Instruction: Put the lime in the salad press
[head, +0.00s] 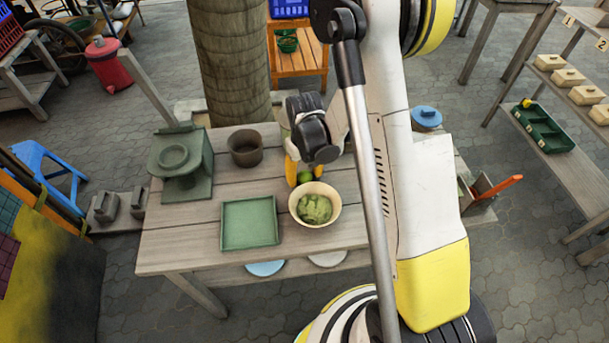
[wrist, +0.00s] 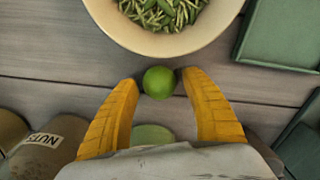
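The lime (wrist: 159,82) is a small bright green ball on the grey wooden table. My gripper (wrist: 159,84) is open, its two yellow fingers pointing down on either side of the lime, with a visible gap on both sides. In the head view the lime (head: 305,177) shows beside a yellow finger, partly hidden by my gripper (head: 305,172). A dark green stand with a round dish (head: 175,160), at the table's left, looks like the salad press; I cannot tell for sure.
A cream bowl of green leaves (head: 298,204) stands just in front of the lime; it also shows in the wrist view (wrist: 112,30). A square green tray (head: 249,222) and a brown pot (head: 244,148) are to the left. A jar marked NUTS (wrist: 48,142) is near my gripper.

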